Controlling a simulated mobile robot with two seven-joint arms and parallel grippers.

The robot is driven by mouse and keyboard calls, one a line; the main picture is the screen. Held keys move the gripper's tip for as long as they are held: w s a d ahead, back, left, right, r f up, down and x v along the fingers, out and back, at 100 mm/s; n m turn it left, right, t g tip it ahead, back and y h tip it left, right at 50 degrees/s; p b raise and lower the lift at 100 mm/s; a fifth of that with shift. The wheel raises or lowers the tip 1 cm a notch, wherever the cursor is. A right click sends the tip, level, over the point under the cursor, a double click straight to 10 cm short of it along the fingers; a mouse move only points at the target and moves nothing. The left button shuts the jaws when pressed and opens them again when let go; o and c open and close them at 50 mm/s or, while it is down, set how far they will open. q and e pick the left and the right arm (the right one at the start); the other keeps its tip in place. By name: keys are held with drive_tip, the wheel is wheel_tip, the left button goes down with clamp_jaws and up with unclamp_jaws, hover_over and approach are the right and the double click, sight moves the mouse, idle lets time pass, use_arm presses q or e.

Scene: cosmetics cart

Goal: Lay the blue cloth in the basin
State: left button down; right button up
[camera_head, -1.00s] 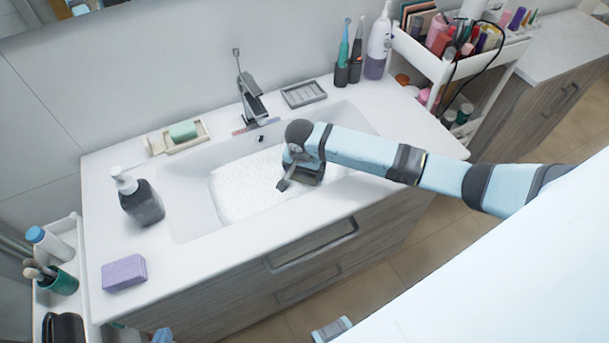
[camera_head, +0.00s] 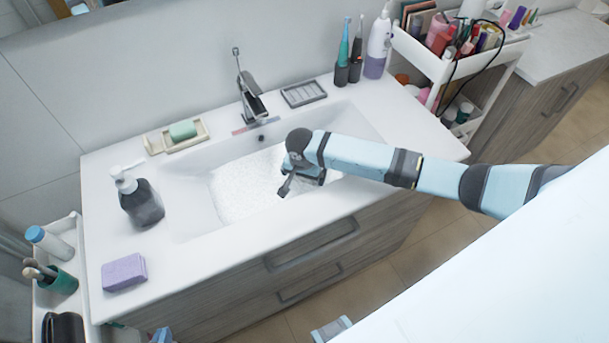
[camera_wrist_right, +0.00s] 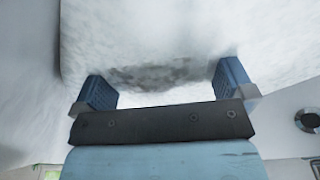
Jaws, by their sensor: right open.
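The white basin (camera_head: 188,205) is set in the counter and holds white, foam-like suds (camera_head: 240,192). My right gripper (camera_head: 304,186) is inside the basin, low over the right part of the suds. In the right wrist view the gripper (camera_wrist_right: 166,88) is open, its two blue fingers wide apart. White foam (camera_wrist_right: 150,30) with a greyish patch lies in front of them, and nothing is held. No cloth can be made out in the basin. A small blue patch (camera_head: 162,336) shows at the bottom edge; I cannot tell what it is.
The faucet (camera_head: 250,95) stands behind the basin. A soap dish (camera_head: 176,136), dark pump bottle (camera_head: 140,203) and purple sponge (camera_head: 124,273) are on the counter's left. A grey tray (camera_head: 304,94) and toothbrushes (camera_head: 348,62) stand at the back right. A loaded cart (camera_head: 440,68) is beyond.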

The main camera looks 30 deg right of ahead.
sight(302, 180)
wheel_tip(302, 180, up, 12)
drive_tip(key=s+a, duration=0.1)
drive_tip(key=shift+a+f, duration=0.2)
drive_tip(key=shift+s, duration=0.15)
idle(0.4)
